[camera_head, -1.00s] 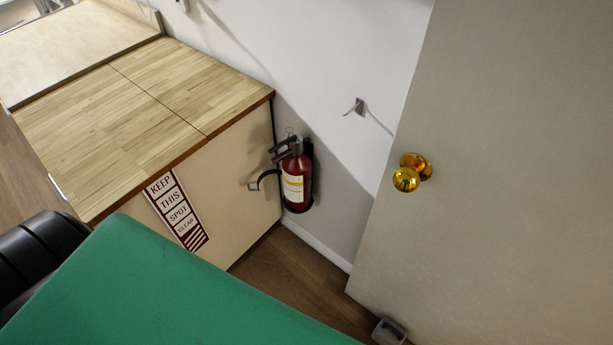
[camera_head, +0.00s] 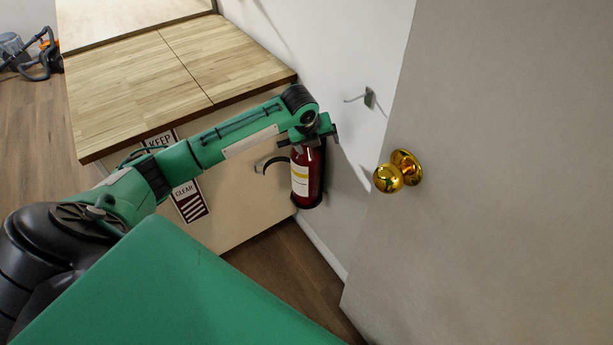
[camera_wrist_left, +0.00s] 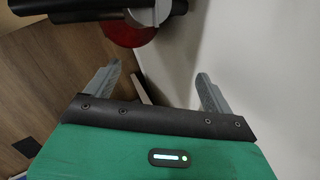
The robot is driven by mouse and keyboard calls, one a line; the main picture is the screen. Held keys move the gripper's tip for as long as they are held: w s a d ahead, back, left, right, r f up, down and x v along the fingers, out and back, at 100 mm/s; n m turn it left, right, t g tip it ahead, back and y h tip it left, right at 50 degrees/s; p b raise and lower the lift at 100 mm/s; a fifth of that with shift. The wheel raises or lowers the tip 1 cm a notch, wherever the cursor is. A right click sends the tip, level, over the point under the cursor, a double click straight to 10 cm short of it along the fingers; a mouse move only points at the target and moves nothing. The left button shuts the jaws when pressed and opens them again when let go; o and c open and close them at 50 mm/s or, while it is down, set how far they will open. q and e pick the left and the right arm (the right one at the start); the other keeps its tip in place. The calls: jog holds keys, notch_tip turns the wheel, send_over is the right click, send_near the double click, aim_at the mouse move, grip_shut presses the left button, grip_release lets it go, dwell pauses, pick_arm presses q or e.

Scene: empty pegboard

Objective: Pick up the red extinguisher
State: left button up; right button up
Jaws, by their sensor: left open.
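The red extinguisher (camera_head: 312,175) hangs upright against the wall beside the cabinet, with a white and yellow label and a black hose at its left. My left gripper (camera_head: 318,138) is at its top in the head view and hides its handle and valve. In the left wrist view the jaws of the left gripper (camera_wrist_left: 158,76) are open with nothing between them. The red body of the extinguisher (camera_wrist_left: 128,34) and black parts show beyond the fingertips, towards the top. Whether the fingers touch it I cannot tell. My right gripper is not in view.
A wood-topped cabinet (camera_head: 235,65) stands to the left, its warning sign (camera_head: 190,202) partly behind my arm. A wall hook (camera_head: 369,98) is right of the extinguisher. A grey door (camera_head: 500,200) with a brass knob (camera_head: 390,177) fills the right. Brown floor (camera_head: 290,265) lies below.

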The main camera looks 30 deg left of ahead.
pick_arm(q)
jog(key=a+r+m, duration=0.6)
jog(key=r, duration=0.6)
jog(key=shift+m+y, duration=0.4)
jog(key=x, duration=0.5)
jog(key=b+x, duration=0.1)
jog(key=x, duration=0.1)
jog(key=shift+s+f, duration=0.1)
jog(key=shift+f, duration=0.4)
jog(key=shift+s+x, duration=0.15)
jog(key=shift+x, duration=1.2)
jog(key=shift+s+x, duration=0.15)
jog(key=shift+x, duration=1.25)
jog(key=shift+a+f, duration=0.1)
jog(key=shift+c, duration=0.5)
grip_shut()
jog(key=shift+w+r, duration=0.15)
jog(key=shift+r, duration=0.25)
